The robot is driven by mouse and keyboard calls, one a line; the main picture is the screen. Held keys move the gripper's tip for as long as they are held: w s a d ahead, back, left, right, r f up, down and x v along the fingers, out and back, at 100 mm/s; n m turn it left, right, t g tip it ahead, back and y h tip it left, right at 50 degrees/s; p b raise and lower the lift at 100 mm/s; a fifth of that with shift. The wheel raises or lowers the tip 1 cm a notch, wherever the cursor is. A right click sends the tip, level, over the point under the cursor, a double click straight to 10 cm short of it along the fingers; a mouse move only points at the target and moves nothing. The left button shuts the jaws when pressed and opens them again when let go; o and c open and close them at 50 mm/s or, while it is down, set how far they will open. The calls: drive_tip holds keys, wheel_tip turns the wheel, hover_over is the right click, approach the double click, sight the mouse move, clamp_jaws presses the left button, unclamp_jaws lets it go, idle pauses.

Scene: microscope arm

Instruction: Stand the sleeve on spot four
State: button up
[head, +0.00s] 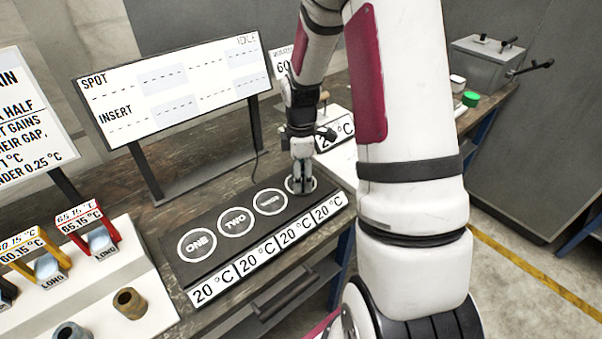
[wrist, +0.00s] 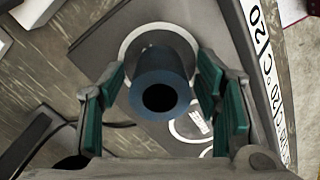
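The sleeve (wrist: 161,82), a dark blue hollow cylinder, stands upright inside a white ring in the wrist view. In the head view this is the fourth spot (head: 312,190), at the right end of the dark plate (head: 222,211). My gripper (wrist: 163,85) is open, with a green-padded finger on each side of the sleeve and small gaps seen between. In the head view my gripper (head: 301,180) points down over the fourth spot and largely hides the sleeve there.
Spots one (head: 198,244), two (head: 236,222) and three (head: 270,202) are bare. A blank-lined display (head: 175,85) stands behind the plate. At left, a white tray (head: 85,290) holds a brown sleeve (head: 129,303), a grey-blue one (head: 70,332) and labelled blocks.

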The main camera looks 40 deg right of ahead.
wheel_tip(320, 180, up, 12)
drive_tip(key=s+a+r+m+t+h, duration=0.1)
drive_tip(key=s+a+r+m, duration=0.2)
drive_tip(key=a+r, duration=0.25)
drive_tip(key=s+a+r+m+t, duration=0.1)
drive_tip(key=s+a+r+m, duration=0.1)
drive_tip(key=s+a+r, duration=0.3)
drive_tip(key=s+a+r+m+t+y, duration=0.1)
drive_tip(key=s+a+r+m+t, duration=0.2)
drive_tip(key=s+a+m, duration=0.3)
drive_tip(key=shift+s+a+r+m+b, duration=0.3)
drive_tip(key=shift+s+a+r, duration=0.35)
drive_tip(key=shift+s, duration=1.6)
drive_tip(key=shift+a+f, duration=0.1)
